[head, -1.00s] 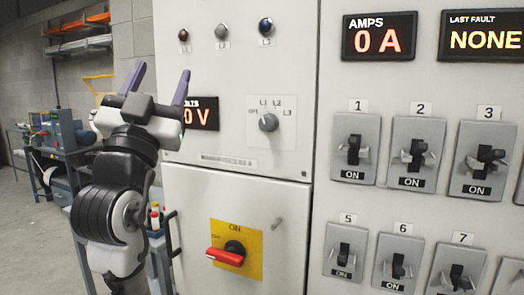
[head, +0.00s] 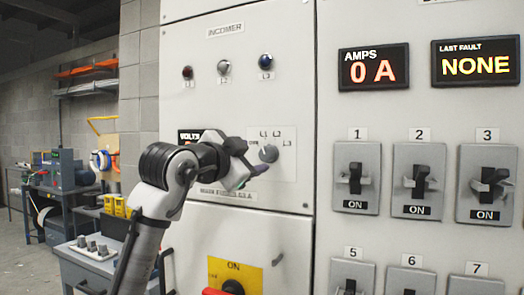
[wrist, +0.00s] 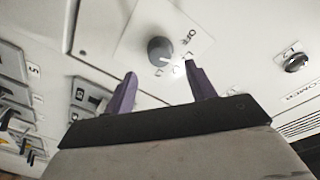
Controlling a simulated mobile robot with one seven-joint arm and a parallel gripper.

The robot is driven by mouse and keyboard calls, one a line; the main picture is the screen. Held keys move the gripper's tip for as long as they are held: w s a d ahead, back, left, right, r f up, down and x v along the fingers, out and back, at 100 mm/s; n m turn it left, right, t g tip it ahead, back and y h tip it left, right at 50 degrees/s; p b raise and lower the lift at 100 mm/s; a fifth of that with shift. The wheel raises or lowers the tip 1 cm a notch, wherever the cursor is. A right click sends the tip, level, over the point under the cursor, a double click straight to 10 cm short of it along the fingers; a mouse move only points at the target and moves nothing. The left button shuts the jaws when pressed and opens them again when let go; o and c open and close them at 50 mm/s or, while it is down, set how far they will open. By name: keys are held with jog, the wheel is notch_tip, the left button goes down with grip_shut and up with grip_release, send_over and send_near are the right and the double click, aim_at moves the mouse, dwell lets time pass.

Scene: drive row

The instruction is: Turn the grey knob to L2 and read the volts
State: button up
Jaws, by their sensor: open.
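The grey knob (head: 268,153) sits on a white plate marked L1, L2 and L3 on the upper cabinet door. In the wrist view the knob (wrist: 160,50) lies just beyond and between my fingertips, with OFF printed beside it. I cannot tell for sure which mark it points to. My gripper (wrist: 160,72) is open and empty, with its purple fingers apart and not visibly touching the knob. In the head view my gripper (head: 256,158) reaches in from the left. The volts display (head: 188,136) is mostly behind my gripper, and its reading is hidden.
Red, clear and blue lamps (head: 224,67) sit above the knob. A red handle on a yellow ON plate (head: 248,272) is below. Breaker switches (head: 420,182) fill the right panel, under an amps display (head: 373,67) showing 0 A. A grey cart (head: 85,268) stands lower left.

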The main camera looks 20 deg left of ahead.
aim_at(265, 154)
jog(key=w, duration=0.3)
jog(key=w+p, duration=0.1)
jog(key=w, duration=0.1)
jog(key=shift+w+d, duration=0.3)
jog(key=shift+w, duration=0.05)
jog(key=c, duration=1)
jog(key=shift+o, duration=0.2)
jog(key=shift+m+p, duration=0.35)
jog(key=shift+m, duration=0.05)
jog(key=shift+r+m+p, duration=0.1)
jog(key=shift+m+p, duration=0.45)
jog(key=shift+m, duration=0.35)
jog(key=shift+m+g+p, duration=0.3)
jog(key=shift+m+p, duration=0.45)
jog(key=shift+m, duration=1.75)
